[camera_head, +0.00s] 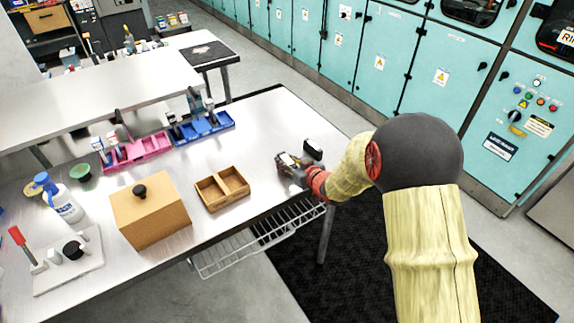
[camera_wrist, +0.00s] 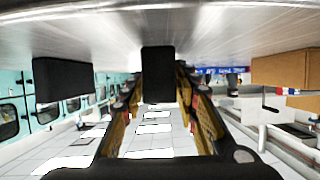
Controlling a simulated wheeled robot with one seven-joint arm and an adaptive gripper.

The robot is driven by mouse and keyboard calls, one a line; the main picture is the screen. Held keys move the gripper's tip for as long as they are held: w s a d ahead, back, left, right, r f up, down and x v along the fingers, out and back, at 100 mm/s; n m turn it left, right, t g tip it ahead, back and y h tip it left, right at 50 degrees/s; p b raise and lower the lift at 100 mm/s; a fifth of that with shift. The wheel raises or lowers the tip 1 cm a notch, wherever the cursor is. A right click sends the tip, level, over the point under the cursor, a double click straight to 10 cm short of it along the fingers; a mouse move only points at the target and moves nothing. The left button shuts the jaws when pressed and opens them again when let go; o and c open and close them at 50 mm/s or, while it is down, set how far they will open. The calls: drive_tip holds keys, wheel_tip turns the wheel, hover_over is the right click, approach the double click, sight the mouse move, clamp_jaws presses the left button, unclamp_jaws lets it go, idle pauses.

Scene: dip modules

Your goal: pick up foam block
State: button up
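Two dark blocks stand on the metal table near its right end. One dark block (camera_wrist: 158,75) is straight ahead in the wrist view, in line with the gap between my fingers. The other dark block (camera_head: 312,148) stands just to the right of my gripper in the head view and shows at left in the wrist view (camera_wrist: 62,78). I cannot tell which is the foam block. My gripper (camera_head: 287,160) is low at the tabletop, fingers apart; in the wrist view (camera_wrist: 158,88) the gap is open. Whether the fingers touch the middle block is unclear.
A two-compartment wooden tray (camera_head: 222,188) lies left of my gripper, with a brown box (camera_head: 150,210) farther left. Blue bins (camera_head: 203,128) and pink bins (camera_head: 137,150) stand behind. Teal cabinets (camera_head: 345,50) line the back. The tabletop between bins and gripper is clear.

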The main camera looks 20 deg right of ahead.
sight(287, 159)
drive_tip(key=c, duration=0.6)
drive_tip(key=shift+r+p, duration=0.3)
drive_tip(key=shift+r, duration=0.3)
wheel_tip(287, 159, up, 3)
drive_tip(key=shift+f+p, duration=0.15)
drive_tip(key=shift+p, duration=0.55)
drive_tip(key=r+p+v, duration=0.1)
drive_tip(key=v, duration=0.4)
drive_tip(key=w+p+v, duration=0.1)
drive_tip(key=p+v, duration=0.1)
drive_tip(key=v, duration=0.4)
drive_tip(key=r+p+v, duration=0.1)
drive_tip(key=v, duration=0.4)
drive_tip(key=shift+d+r+p, duration=0.35)
drive_tip(key=shift+r+p, duration=0.05)
